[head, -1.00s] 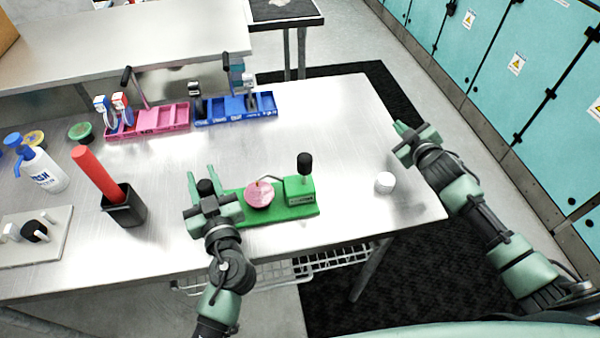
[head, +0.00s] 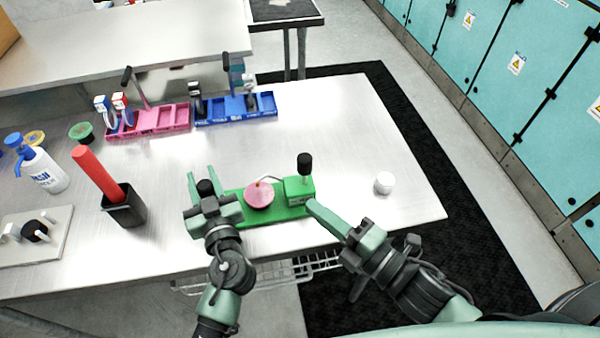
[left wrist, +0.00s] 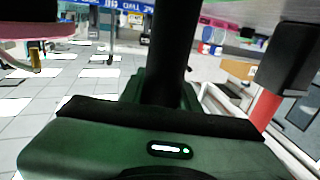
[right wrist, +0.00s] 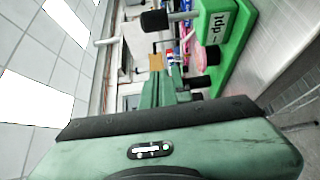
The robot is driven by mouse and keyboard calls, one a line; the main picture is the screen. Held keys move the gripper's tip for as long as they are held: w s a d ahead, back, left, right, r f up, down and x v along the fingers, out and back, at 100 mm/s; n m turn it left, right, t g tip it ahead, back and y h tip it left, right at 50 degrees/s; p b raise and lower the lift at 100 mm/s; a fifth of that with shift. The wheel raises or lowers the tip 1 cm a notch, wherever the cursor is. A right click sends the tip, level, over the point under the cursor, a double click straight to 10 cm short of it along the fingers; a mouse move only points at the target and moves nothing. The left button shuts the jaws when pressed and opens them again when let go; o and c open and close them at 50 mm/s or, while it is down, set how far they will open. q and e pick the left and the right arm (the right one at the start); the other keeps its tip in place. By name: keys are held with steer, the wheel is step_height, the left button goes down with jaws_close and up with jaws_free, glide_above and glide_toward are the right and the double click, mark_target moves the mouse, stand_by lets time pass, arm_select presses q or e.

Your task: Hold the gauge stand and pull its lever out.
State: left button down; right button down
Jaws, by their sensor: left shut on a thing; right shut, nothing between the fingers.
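The gauge stand has a green base (head: 285,213) with a pink round dial (head: 259,195) in its middle. At its right end a green block (head: 300,190) carries an upright lever with a black knob (head: 305,163). The knob also shows in the right wrist view (right wrist: 155,20), on a pale rod. My left gripper (head: 203,184) is shut on the black post at the stand's left end; the post fills the middle of the left wrist view (left wrist: 165,50). My right gripper (head: 313,206) is shut and empty, its tips close to the block's front right; contact cannot be told.
A white round object (head: 384,182) lies right of the stand. A black cup (head: 124,206) with a red rod stands to the left. Pink (head: 150,121) and blue (head: 235,108) bins stand behind. The table between the stand and bins is clear.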

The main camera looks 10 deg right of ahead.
mark_target(304, 171)
steer(key=x, duration=1)
steer(key=d, duration=0.2)
steer(key=w+d, duration=0.1)
steer(key=d, duration=0.1)
steer(key=shift+a, duration=0.1)
